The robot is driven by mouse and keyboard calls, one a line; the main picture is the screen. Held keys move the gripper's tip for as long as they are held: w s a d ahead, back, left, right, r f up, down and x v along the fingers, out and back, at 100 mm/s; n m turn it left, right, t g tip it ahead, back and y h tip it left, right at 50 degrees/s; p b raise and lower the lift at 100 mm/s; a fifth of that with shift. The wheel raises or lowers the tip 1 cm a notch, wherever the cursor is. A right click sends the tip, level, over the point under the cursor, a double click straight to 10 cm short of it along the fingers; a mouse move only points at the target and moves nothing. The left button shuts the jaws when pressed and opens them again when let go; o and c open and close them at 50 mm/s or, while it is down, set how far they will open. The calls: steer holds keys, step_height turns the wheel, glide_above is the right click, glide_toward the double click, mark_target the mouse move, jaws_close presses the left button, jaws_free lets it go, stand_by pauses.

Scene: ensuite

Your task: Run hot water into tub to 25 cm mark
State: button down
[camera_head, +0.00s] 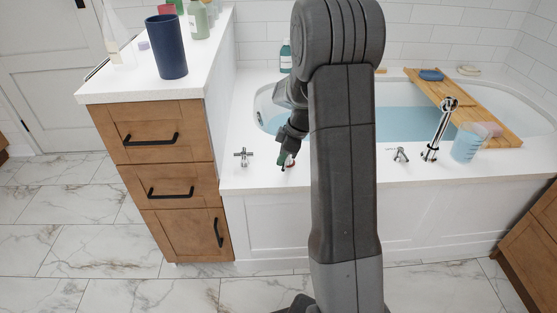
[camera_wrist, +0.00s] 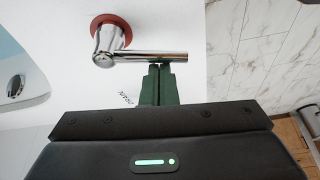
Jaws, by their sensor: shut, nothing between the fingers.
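The bathtub (camera_head: 262,233) holds light blue water (camera_head: 400,125); no depth mark is readable. A chrome lever tap (camera_wrist: 150,56) with a red ring (camera_wrist: 127,28) at its base fills the upper middle of the wrist view. My gripper (camera_wrist: 160,68) has its green fingers shut and empty, with their tips right at the lever's bar; I cannot tell if they touch it. In the head view my gripper (camera_head: 284,163) is low over the tub's front ledge. A chrome spout (camera_head: 441,126) and another chrome handle (camera_head: 400,154) stand farther right. My arm hides part of the ledge.
A chrome cross handle (camera_head: 243,156) is on the ledge at left. A wooden cabinet (camera_head: 170,150) with a dark blue cup (camera_head: 166,47) on top stands left of the tub. A wooden bath tray (camera_head: 480,108) spans the tub. A translucent blue cup (camera_head: 467,145) stands near the spout.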

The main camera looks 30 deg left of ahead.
steer(key=shift+d+n, duration=0.35)
steer(key=shift+n, duration=0.05)
steer(key=shift+w+d, duration=0.1)
steer(key=shift+d, duration=0.15)
stand_by(0.4)
